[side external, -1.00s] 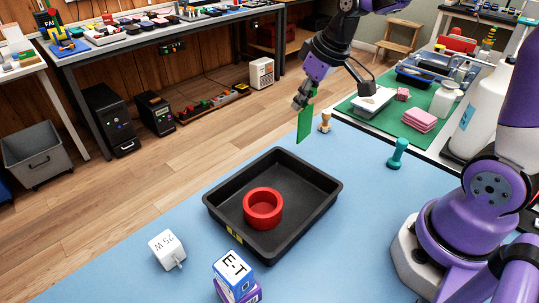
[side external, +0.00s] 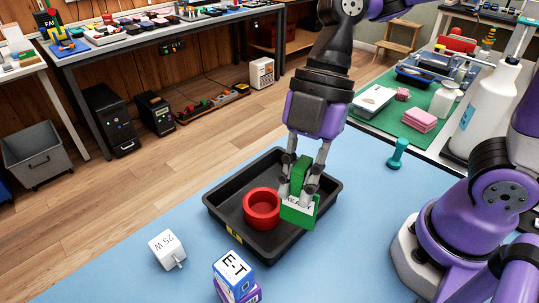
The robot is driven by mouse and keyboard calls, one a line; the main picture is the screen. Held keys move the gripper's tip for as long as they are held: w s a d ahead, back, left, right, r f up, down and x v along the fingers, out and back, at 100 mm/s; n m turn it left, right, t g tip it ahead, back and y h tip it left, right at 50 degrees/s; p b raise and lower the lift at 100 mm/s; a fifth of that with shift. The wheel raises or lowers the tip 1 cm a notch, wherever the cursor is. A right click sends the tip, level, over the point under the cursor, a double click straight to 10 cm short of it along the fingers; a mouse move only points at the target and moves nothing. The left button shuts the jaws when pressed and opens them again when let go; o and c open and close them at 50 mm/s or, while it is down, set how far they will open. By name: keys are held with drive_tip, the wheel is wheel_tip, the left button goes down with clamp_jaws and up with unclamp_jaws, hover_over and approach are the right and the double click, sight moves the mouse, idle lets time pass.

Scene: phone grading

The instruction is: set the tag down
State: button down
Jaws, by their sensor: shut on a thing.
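The green tag (side external: 297,214) has a white face with dark lettering, only partly readable behind the fingers. My gripper (side external: 298,192) is shut on the tag and points down. The tag hangs upright over the right part of the black tray (side external: 222,220), to the right of the red ring-shaped cup (side external: 261,207) in the tray. I cannot tell whether the tag's lower edge touches the tray floor or its front rim.
A white block marked 25 W (side external: 167,250) and a blue and white box (side external: 233,274) on a purple one stand in front of the tray. A teal stamp-like piece (side external: 397,153) stands at the right. The blue mat (side external: 350,235) is clear right of the tray.

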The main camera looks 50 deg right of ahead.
drive_tip(key=s+n+g+h, duration=0.35)
drive_tip(key=s+n, duration=0.65)
drive_tip(key=n, duration=0.5)
wheel_tip(320, 180, down, 8)
drive_tip(key=shift+w+a+h, duration=0.15)
drive_tip(key=shift+a+h, duration=0.1)
drive_tip(key=shift+h, duration=0.2)
drive_tip(key=shift+f, duration=0.1)
drive_tip(key=c, duration=0.9)
unclamp_jaws()
drive_tip(key=shift+o, duration=0.2)
